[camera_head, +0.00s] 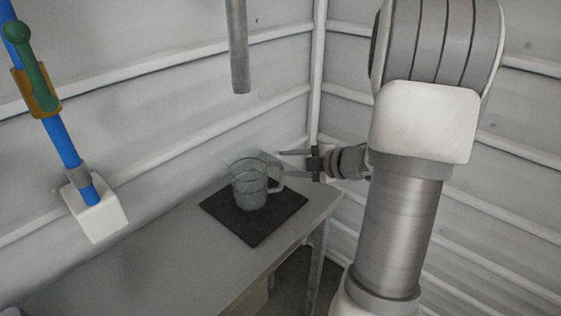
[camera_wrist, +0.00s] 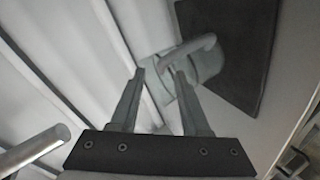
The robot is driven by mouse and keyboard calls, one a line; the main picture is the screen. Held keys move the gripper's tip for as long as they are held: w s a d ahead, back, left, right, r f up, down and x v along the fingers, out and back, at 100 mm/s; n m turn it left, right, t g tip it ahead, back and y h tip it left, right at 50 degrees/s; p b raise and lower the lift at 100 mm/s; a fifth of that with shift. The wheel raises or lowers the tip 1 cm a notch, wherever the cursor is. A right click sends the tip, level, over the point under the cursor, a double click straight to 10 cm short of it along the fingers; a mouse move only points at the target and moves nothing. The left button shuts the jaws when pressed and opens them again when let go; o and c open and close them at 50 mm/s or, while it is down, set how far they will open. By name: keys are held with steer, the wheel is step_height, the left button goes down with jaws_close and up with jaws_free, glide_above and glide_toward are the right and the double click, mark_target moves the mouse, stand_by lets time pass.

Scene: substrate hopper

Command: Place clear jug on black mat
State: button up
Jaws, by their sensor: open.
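The clear jug (camera_head: 250,187) stands upright on the black mat (camera_head: 262,226) near the far end of the table, with its handle turned to the right. My gripper (camera_head: 283,163) is beside the jug on its handle side, with its fingers pointing left. In the wrist view the fingers of my gripper (camera_wrist: 161,76) are apart with nothing clearly held between them. The jug (camera_wrist: 207,66) and its handle lie just beyond the right fingertip, in front of the mat (camera_wrist: 243,48). Whether a finger touches the handle cannot be told.
The grey table (camera_head: 170,262) is clear to the left of the mat. A metal pipe (camera_head: 238,50) hangs above the jug. A blue pole (camera_head: 62,140) with a green handle (camera_head: 33,65) stands at the left. Ribbed walls close in behind the table and at the right.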

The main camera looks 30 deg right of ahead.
steer(key=p+v, duration=0.1)
steer(key=v, duration=0.7)
steer(key=shift+s+r, duration=0.2)
steer(key=shift+s, duration=0.15)
steer(key=shift+d, duration=0.1)
